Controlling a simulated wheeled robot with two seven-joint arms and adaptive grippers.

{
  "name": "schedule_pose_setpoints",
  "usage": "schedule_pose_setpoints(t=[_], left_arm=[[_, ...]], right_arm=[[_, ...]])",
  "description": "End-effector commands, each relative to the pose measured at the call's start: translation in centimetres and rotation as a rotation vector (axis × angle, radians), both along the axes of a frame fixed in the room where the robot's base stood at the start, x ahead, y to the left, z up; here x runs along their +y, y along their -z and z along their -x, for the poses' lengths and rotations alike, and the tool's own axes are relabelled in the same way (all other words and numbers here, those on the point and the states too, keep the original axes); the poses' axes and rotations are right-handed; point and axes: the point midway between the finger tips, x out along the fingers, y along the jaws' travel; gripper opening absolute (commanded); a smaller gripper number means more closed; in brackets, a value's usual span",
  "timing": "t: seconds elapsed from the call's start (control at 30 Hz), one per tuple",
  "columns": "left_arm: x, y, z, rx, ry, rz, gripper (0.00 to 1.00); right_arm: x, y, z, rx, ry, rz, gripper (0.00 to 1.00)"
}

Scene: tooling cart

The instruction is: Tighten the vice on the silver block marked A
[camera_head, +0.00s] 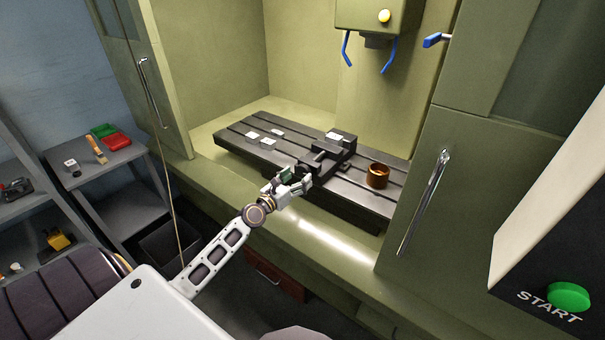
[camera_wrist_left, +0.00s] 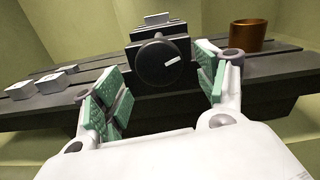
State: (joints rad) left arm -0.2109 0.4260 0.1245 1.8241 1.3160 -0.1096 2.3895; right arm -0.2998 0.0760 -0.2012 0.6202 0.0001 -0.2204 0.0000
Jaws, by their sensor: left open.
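The dark vice (camera_head: 322,157) stands on the slotted machine table, and its round black knob with a white mark (camera_wrist_left: 163,62) faces me in the left wrist view. A pale silver block (camera_head: 337,137) shows at the top of the vice; it also shows behind the knob in the left wrist view (camera_wrist_left: 157,18). I cannot read a letter on it. My left gripper (camera_head: 297,181) is open at the front of the vice. In the left wrist view its green-padded fingers (camera_wrist_left: 165,82) spread left and right of the knob, with no clear contact. My right gripper is out of view.
Several loose pale blocks (camera_head: 268,142) lie on the table (camera_head: 232,138) left of the vice. A copper-coloured cup (camera_head: 377,176) stands to its right. The spindle head (camera_head: 372,18) hangs above. Cabinet doors (camera_head: 437,185) flank the opening.

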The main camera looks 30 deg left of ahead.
Motion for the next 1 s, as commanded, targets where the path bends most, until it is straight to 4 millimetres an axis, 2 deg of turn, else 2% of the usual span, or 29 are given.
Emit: schedule_pose_setpoints(t=[0.5,0.93,1.0], left_arm=[[-0.3,-0.1,-3.2,0.000,0.001,-0.001,0.72],[-0.3,0.0,-3.5,0.000,0.001,0.000,0.72],[-0.3,0.0,-3.4,0.000,0.001,-0.001,0.63]], right_arm=[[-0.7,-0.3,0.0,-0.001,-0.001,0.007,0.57],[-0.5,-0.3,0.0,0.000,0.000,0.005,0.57],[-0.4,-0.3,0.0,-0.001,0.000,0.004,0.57]])
